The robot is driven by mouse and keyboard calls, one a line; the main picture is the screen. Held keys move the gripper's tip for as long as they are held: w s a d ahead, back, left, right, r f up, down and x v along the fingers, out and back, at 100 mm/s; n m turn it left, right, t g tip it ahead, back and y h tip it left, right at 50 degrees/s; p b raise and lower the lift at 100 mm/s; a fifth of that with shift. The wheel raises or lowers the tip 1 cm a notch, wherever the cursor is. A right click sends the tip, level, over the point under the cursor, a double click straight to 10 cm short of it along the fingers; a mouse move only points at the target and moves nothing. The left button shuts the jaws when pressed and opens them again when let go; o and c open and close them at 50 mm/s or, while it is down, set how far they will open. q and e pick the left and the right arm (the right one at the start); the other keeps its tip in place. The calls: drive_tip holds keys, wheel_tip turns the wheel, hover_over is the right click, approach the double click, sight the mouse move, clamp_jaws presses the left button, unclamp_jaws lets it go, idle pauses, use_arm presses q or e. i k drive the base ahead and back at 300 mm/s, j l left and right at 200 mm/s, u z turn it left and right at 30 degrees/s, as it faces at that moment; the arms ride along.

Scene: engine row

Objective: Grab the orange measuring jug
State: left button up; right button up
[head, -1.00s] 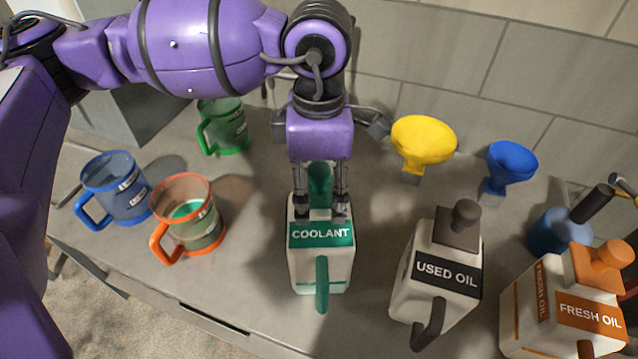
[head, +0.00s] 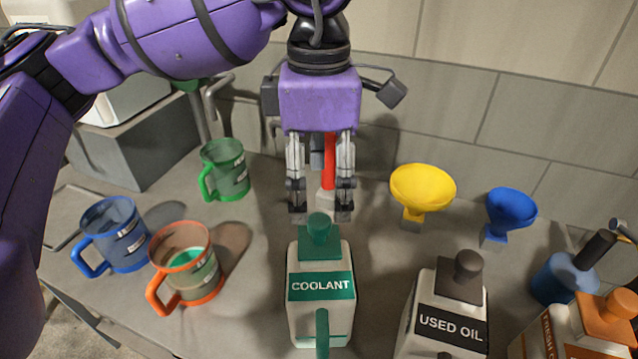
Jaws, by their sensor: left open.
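The orange measuring jug (head: 190,272) stands upright on the bench at the left front. It is clear-walled with an orange rim, base and handle, and holds some green liquid. Its handle points toward the lower left. My left gripper (head: 320,215) is open, fingers pointing down, above and just behind the green cap of the coolant container (head: 320,285), with nothing held between the fingers. The gripper is up and to the right of the orange jug, well apart from it. My right gripper is not in view.
A blue jug (head: 115,235) stands close left of the orange one, and a green jug (head: 226,170) behind it. A yellow funnel (head: 422,190), a blue funnel (head: 508,213) and a used oil container (head: 447,318) stand to the right. Bare bench lies between orange jug and coolant container.

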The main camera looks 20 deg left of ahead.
sight(185, 257)
drive_tip(key=k, duration=1)
